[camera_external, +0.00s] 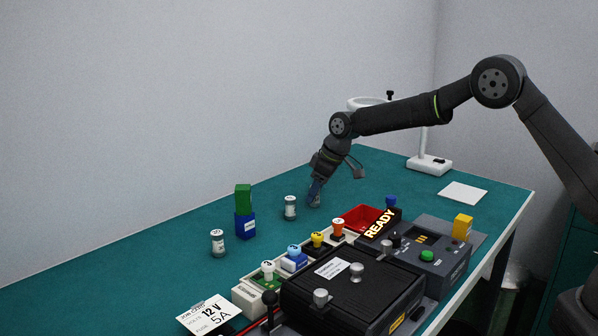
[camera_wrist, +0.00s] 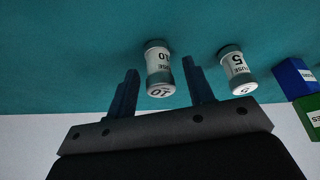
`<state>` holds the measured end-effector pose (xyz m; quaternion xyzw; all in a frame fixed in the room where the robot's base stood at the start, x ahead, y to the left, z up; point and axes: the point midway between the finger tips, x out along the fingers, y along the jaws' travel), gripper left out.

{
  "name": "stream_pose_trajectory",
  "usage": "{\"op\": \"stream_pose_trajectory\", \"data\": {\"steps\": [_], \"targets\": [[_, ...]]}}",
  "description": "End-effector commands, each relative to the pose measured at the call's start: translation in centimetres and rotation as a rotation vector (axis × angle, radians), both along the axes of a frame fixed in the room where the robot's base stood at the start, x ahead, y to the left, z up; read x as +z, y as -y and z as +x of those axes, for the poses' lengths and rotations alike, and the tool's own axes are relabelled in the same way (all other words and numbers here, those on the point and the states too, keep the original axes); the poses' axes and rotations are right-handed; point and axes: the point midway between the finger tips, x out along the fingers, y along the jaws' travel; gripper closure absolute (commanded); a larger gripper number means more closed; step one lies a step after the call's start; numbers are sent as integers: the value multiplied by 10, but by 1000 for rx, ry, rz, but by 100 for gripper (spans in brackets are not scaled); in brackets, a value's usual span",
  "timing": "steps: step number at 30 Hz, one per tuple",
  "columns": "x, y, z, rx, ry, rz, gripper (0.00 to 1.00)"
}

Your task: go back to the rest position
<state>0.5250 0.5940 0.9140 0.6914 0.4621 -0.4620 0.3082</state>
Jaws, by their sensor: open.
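My gripper (camera_external: 315,198) is low over the back part of the green table, to the right of a small white fuse jar (camera_external: 290,207). In the wrist view, its two dark fingers (camera_wrist: 163,85) are apart. A jar marked 10 (camera_wrist: 159,70) shows in the gap between the fingertips; contact cannot be told. A second jar, marked 5 (camera_wrist: 237,73), stands right of the fingers in that view. I cannot tell which of these the outside jar is.
A green block (camera_external: 243,197) sits on a blue block (camera_external: 245,227); another jar (camera_external: 218,243) stands nearby. A white stand (camera_external: 429,163) is behind right.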

Motion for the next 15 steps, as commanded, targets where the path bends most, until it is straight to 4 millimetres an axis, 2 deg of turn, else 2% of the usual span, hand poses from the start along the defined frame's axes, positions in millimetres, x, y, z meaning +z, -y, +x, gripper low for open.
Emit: {"op": "stream_pose_trajectory", "data": {"steps": [1, 2, 3, 6, 10, 15], "targets": [[-10, -3, 1, 0, -2, -1, 52], [-11, -4, 1, 0, 0, 0, 52], [2, -4, 2, 1, 3, 4, 52], [16, -3, 2, 1, 3, 3, 52], [27, -3, 2, 1, 2, 1, 52], [32, -3, 1, 1, 0, 0, 52]]}}
